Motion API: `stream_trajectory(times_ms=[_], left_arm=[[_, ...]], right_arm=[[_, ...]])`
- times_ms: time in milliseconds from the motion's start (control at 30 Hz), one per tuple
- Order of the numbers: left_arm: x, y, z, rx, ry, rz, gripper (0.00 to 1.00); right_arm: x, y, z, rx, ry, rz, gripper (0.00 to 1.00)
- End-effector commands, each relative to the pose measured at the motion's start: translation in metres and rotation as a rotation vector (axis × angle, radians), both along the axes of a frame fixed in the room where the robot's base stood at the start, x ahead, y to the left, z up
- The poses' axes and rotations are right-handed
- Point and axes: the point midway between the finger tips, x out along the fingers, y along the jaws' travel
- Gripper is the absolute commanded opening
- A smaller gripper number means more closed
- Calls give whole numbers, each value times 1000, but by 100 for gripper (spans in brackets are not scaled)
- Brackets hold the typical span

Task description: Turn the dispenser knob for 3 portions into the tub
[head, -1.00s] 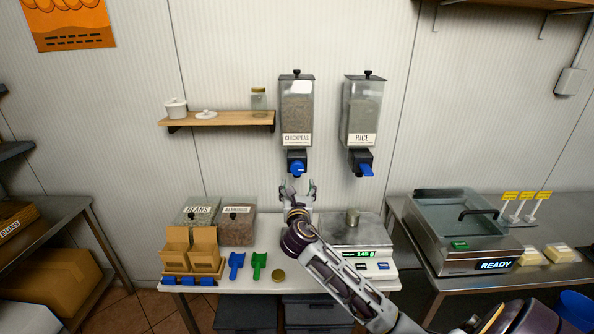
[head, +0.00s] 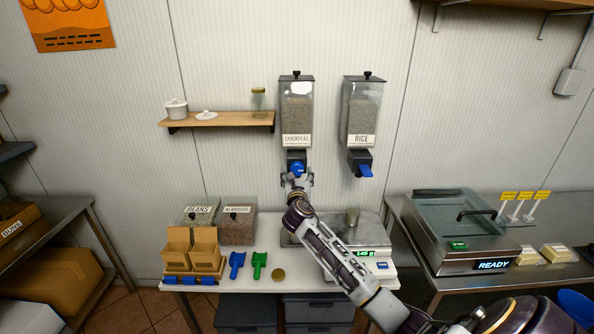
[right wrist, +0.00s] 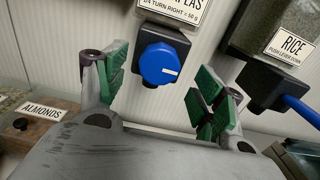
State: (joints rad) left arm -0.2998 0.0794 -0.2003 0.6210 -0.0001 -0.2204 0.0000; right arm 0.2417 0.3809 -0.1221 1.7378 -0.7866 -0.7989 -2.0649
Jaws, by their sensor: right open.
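The chickpeas dispenser (head: 297,110) hangs on the wall with a round blue knob (head: 297,170) at its lower front. In the right wrist view the knob (right wrist: 161,64) has a white mark pointing right, nearly level. My right gripper (head: 297,181) is open just in front of the knob. In the right wrist view its green-padded fingers (right wrist: 160,84) stand to either side of the knob, apart from it. I cannot make out a tub below the dispenser; my arm covers part of that area. My left gripper is not in view.
The rice dispenser (head: 361,112) with a blue lever (head: 366,170) hangs close on the right. Below are a scale (head: 375,267), a bean bin (head: 199,213), an almond bin (head: 238,225) and scoops (head: 259,265). A wooden shelf (head: 222,119) is at left.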

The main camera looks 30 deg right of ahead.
Motion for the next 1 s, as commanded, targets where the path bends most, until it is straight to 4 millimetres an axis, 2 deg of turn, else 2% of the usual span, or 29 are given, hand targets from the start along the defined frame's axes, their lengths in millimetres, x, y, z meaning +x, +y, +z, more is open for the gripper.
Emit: stream_trajectory(times_ms=[300,500,933,1000], left_arm=[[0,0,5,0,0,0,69],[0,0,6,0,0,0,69],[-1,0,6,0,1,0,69],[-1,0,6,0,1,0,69]], right_arm=[[24,-15,1,1,0,-1,69],[33,-20,0,1,0,-1,69],[36,-22,0,1,0,0,69],[36,-22,0,1,0,0,61]])
